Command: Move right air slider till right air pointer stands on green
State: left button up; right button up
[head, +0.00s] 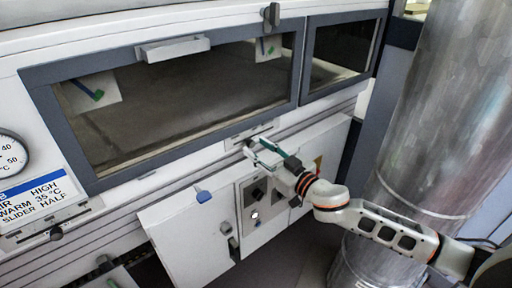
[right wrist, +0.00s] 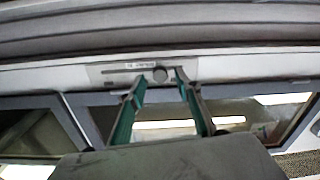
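The right air slider shows in the right wrist view as a dark round knob (right wrist: 160,73) on a pale slotted plate (right wrist: 112,72). In the head view its plate (head: 237,138) sits below the large window, partly hidden by my gripper. My right gripper (head: 258,147) reaches it from the right. In the right wrist view its two green-sided fingers (right wrist: 160,79) are apart, with their tips on either side of the knob; contact cannot be told. My left gripper is not in view.
Another slider knob (head: 56,233) sits below the label card (head: 40,198) at left. A round dial (head: 10,155) is at the left edge. A control box (head: 262,208) and white door panel (head: 185,235) lie below my gripper. A thick metal duct (head: 440,100) stands at right.

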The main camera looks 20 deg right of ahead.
aim_at(254, 135)
jog(key=shift+w+a, duration=0.25)
jog(key=shift+w, duration=0.3)
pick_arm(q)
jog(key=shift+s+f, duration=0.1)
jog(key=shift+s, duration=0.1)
pick_arm(e)
jog(key=shift+w, duration=0.1)
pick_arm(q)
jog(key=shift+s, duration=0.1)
pick_arm(e)
grip_shut()
jog(key=shift+w+d, duration=0.35)
jog(key=shift+d, duration=0.5)
jog(key=shift+w+d, duration=0.3)
jog(key=shift+d, duration=0.5)
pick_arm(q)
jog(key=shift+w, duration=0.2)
pick_arm(e)
grip_release()
